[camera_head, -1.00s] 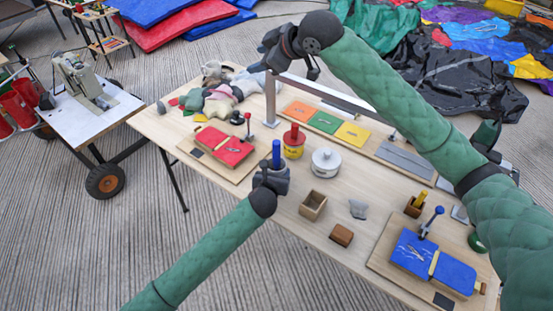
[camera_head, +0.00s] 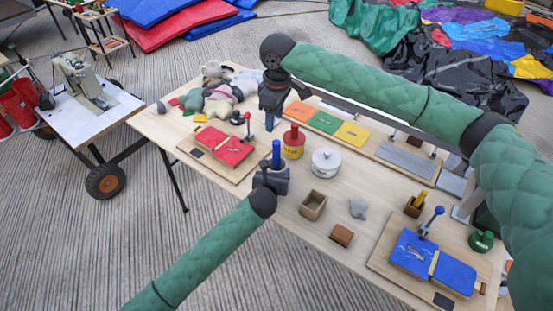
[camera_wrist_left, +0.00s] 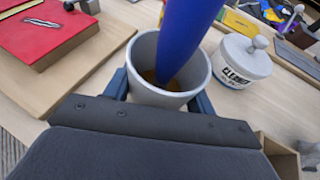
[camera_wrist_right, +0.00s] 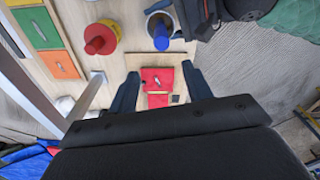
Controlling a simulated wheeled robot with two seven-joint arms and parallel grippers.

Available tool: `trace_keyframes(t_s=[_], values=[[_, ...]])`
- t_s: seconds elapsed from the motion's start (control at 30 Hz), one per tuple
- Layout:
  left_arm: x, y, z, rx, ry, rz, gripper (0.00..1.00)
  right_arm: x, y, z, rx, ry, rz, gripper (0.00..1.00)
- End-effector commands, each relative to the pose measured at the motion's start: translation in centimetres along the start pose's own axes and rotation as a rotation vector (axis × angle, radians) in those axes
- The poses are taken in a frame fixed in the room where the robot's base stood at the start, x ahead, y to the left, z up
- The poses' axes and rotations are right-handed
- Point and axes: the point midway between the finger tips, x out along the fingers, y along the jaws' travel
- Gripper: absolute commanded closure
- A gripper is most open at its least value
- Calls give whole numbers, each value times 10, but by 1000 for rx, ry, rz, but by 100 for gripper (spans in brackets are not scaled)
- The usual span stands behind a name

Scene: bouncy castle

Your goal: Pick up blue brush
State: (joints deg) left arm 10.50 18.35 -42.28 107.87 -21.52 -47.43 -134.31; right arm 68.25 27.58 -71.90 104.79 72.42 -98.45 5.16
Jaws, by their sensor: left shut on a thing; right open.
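The blue brush (camera_head: 276,153) stands in a grey cup, handle up; its lower end is hidden inside. In the left wrist view the blue handle (camera_wrist_left: 187,35) leans against the inside of the grey cup (camera_wrist_left: 148,88). My left gripper (camera_head: 273,178) is shut around this cup, not on the brush. My right gripper (camera_head: 270,120) is open and empty, pointing down beyond the brush. In the right wrist view the brush (camera_wrist_right: 160,35) is above the open fingers (camera_wrist_right: 158,82) in the picture, outside the gap between them.
A yellow pot with a red top (camera_head: 293,143) and a white lidded tin (camera_head: 326,162) stand right of the brush. A board with a red patch (camera_head: 225,148) lies to its left. A small wooden box (camera_head: 313,205) and a brown block (camera_head: 341,235) lie in front.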

Motion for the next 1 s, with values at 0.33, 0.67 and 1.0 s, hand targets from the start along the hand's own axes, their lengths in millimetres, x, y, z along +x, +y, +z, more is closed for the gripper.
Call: trace_keyframes(t_s=[0.33, 0.67, 1.0], values=[[0, 0, -1, 0, 1, 0, 71, 10, -2, 13, 75, -64, -5, 50], [0, 0, -1, 0, 1, 0, 71, 58, -2, 15, 72, -62, -4, 50], [0, 0, -1, 0, 1, 0, 71, 83, -4, 15, 72, -61, -4, 50]])
